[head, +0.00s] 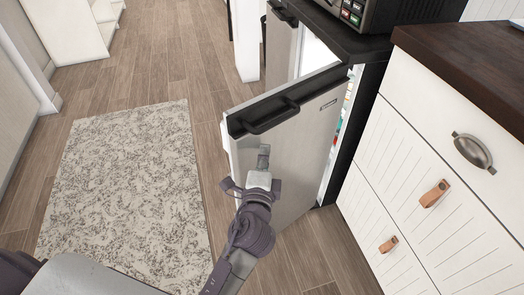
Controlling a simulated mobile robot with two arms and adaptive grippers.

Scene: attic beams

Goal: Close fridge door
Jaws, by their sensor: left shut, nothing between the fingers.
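A strip of the lit interior with some contents shows at the door's right edge. A second silver panel (279,48) with a black handle stands behind. My left gripper (264,152) is shut and empty, its fingertips in front of the door's outer face below the handle. I cannot tell if they touch. My right gripper is not in view.
White drawers (432,150) under a dark wooden countertop (475,62) stand close to the right of the fridge. A microwave (415,12) sits on top of the fridge. A patterned rug (130,190) lies on the wooden floor at left. A white shelf (75,30) stands at back left.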

